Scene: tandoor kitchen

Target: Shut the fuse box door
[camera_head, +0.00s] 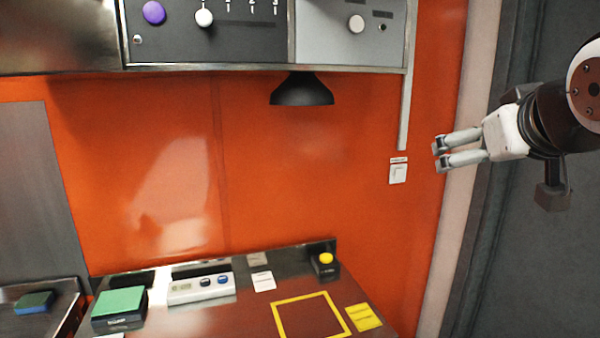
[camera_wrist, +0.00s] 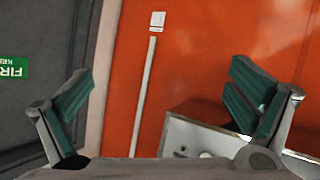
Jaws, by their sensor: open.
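I cannot make out a fuse box door for certain in either view. A grey control panel (camera_head: 345,30) with a white knob hangs at the top of the head view. A grey conduit (camera_head: 405,115) runs down from its right side to a small white wall plate (camera_head: 398,171). The conduit (camera_wrist: 145,92) and plate (camera_wrist: 157,21) also show in the wrist view, with part of a grey panel (camera_wrist: 190,138) at the bottom. My gripper (camera_head: 438,157) is open and empty, right of the plate and apart from it. Its two green-padded fingers (camera_wrist: 160,108) are spread in the wrist view.
A black lamp (camera_head: 302,90) hangs below the panel. The counter below holds a green-topped box (camera_head: 118,305), a white device (camera_head: 200,287), a yellow button box (camera_head: 325,265) and a yellow pad (camera_head: 363,317). A dark wall (camera_head: 540,270) stands right. The orange wall's middle is clear.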

